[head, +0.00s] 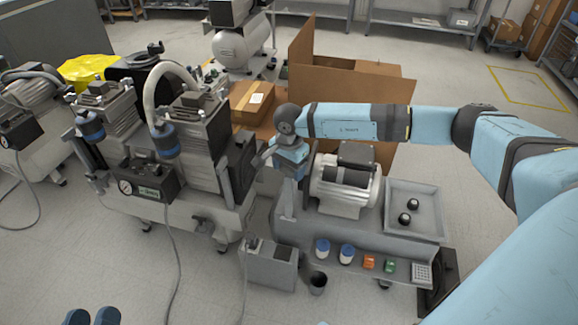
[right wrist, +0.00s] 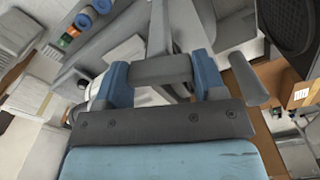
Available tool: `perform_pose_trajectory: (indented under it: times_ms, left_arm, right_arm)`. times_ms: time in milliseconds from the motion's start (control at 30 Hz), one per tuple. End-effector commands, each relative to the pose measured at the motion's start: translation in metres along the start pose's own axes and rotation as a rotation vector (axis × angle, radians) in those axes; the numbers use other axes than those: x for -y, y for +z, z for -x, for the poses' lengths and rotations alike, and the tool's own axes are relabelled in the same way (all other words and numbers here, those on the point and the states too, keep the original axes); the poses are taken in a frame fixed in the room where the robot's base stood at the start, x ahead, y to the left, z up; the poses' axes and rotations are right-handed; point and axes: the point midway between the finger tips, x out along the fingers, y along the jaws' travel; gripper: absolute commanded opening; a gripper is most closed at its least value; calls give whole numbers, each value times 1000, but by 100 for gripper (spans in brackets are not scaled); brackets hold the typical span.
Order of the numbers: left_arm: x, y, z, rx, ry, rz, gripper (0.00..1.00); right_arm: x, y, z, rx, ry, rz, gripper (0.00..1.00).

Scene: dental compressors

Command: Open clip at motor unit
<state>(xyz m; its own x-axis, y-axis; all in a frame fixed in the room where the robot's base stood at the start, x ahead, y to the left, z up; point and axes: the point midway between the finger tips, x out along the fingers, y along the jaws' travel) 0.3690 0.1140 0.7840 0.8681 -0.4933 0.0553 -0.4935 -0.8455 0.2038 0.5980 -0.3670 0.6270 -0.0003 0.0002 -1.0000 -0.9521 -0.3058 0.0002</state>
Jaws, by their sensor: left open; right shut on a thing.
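The motor unit (head: 345,184), a pale ribbed motor with a dark top box, sits on a grey bench in the head view. My right gripper (head: 276,146) is left of it, beside the compressor assembly (head: 190,130). In the right wrist view my right gripper (right wrist: 160,75) has its blue fingers closed on a grey bar-like piece (right wrist: 160,69), which looks like the clip. Where this piece joins the machine is hard to make out.
A grey tray (head: 432,232) with black knobs is right of the motor. Blue-white jars (head: 322,248), an orange part (head: 369,262) and a green part (head: 390,266) stand on the front ledge. Cardboard boxes (head: 345,85) stand behind. The floor at front left is mostly clear apart from hoses.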

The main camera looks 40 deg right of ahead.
Motion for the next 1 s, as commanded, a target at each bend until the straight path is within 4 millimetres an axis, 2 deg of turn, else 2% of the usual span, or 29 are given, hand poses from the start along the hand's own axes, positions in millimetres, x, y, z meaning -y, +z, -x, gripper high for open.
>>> perform_pose_trajectory:
  times_ms: [200,500,1000]
  left_arm:
    - [-1,-2,2,-6,-2,1,43]
    - [-1,-4,1,-14,-3,0,43]
    - [0,-10,-2,-34,-2,-5,43]
  right_arm:
    - [1,0,1,1,-1,178,40]
    - [0,0,1,0,-1,345,40]
    - [0,0,0,0,-1,414,40]
